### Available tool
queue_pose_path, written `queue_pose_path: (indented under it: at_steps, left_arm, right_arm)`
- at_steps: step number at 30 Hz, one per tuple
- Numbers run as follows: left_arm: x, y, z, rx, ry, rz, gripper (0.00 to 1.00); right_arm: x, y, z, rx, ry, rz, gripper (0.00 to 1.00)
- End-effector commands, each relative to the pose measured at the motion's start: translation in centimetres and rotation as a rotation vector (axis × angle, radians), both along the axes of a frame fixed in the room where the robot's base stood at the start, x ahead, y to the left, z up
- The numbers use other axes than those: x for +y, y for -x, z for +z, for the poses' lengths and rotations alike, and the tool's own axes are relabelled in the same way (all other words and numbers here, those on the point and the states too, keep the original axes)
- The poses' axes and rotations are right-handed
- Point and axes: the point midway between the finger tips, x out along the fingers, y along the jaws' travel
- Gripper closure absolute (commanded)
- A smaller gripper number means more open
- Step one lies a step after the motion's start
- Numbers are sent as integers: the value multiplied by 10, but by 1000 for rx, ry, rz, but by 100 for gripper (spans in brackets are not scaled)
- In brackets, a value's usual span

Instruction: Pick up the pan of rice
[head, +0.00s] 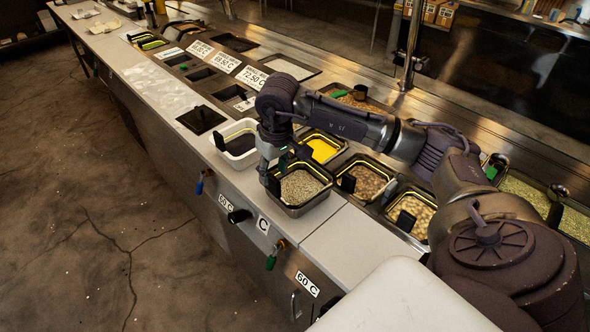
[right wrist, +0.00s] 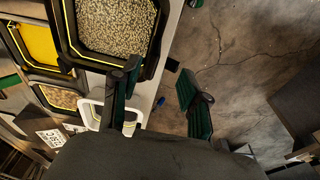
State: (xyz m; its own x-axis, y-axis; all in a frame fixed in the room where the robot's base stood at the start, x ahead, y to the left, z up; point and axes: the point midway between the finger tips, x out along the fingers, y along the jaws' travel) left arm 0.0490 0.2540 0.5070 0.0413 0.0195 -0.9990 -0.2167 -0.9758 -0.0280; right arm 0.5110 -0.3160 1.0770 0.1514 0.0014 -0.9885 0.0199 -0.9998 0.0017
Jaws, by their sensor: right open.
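The pan of pale, rice-like grains (head: 300,187) is a dark, yellow-rimmed pan on the counter's front ledge in the head view. The same pan (right wrist: 118,28) fills the top left of the right wrist view. My right gripper (head: 275,172) is open and empty, pointing down at the pan's left end. In the right wrist view my right gripper (right wrist: 160,72) has one finger overlapping the pan's near corner and the other over the floor side. I cannot tell whether a finger touches the pan. My left gripper is out of view.
A white pan (head: 238,143) stands just left of the gripper. A yellow-filled pan (head: 322,148) and pans of beans (head: 364,180) and pale food (head: 412,212) sit behind and to the right. The floor (head: 120,230) is clear.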

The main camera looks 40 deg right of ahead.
Motion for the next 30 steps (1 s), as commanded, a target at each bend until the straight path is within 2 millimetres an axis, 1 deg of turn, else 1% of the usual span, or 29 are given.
queue_pose_path:
  at_steps: [2,5,7,9,10,12,15,19,23,26,30]
  left_arm:
    - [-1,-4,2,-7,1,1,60]
    - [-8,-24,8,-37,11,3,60]
    - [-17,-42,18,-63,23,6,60]
    - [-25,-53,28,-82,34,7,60]
    - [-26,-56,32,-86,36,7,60]
    - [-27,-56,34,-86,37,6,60]
    - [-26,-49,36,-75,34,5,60]
    - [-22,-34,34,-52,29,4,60]
    - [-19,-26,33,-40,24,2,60]
    - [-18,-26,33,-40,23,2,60]
    - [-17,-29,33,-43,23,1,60]
  right_arm:
    - [0,-1,-5,0,0,0,55]
    - [-1,-2,-10,3,-1,-2,55]
    - [-3,-4,-17,4,-1,-3,55]
    - [-6,-7,-27,5,-1,-3,55]
    - [-7,-8,-31,6,-2,-3,55]
    - [-7,-10,-43,4,-1,-2,55]
    - [-7,-12,-53,2,-1,-2,55]
    - [-7,-13,-58,-1,-1,0,55]
    - [-7,-13,-58,-1,-1,0,55]
    - [-7,-13,-58,-1,0,-1,70]
    - [-7,-13,-57,-1,0,-1,94]
